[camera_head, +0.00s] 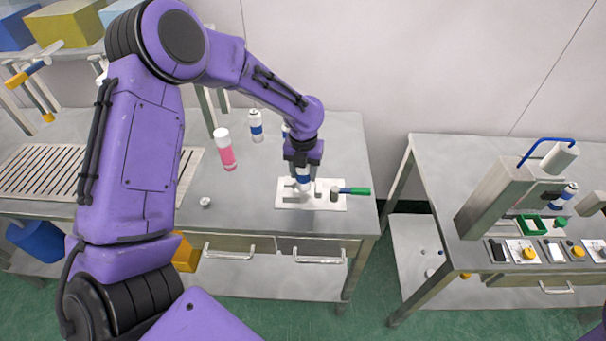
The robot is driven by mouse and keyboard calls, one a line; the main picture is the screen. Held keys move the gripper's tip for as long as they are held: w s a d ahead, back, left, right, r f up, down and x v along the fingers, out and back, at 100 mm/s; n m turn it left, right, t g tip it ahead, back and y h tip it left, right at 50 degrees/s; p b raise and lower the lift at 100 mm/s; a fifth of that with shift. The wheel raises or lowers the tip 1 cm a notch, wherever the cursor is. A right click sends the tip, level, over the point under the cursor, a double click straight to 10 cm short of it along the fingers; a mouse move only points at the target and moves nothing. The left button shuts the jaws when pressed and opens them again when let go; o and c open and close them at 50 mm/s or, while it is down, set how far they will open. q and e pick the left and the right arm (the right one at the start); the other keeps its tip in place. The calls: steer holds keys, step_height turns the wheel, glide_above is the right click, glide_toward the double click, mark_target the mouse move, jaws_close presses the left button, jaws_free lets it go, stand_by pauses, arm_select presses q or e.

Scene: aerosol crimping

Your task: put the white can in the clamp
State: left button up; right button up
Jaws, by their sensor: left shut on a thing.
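My left gripper (303,166) points down over the clamp and is shut on a white can with a blue band (303,179). The can is upright, its lower part close to the clamp's grey jaws; I cannot tell whether it touches the base. The clamp (332,201) is a white plate with grey blocks and a green handle (356,191) pointing right. The gripper hides the top of the can. My right gripper is not in view.
A pink can with a white cap (227,152) and a white can with a blue band (256,128) stand left of the clamp. Another can (285,130) is partly hidden behind my arm. A small white cap (205,202) lies near the front edge. The crimping machine (497,190) stands on the right table.

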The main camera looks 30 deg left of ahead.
arm_select(q)
step_height(320, 180, down, 2)
steer(key=shift+s+f+p, duration=0.1)
steer(key=shift+s+p, duration=0.05)
steer(key=shift+p, duration=0.3)
steer(key=shift+f, duration=0.3)
steer(key=o, duration=1)
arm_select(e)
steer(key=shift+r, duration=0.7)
arm_select(q)
steer(key=shift+o, duration=0.2)
steer(key=shift+r, duration=0.25)
step_height(320, 180, up, 12)
steer(key=b, duration=0.3)
steer(key=shift+s+d, duration=0.1)
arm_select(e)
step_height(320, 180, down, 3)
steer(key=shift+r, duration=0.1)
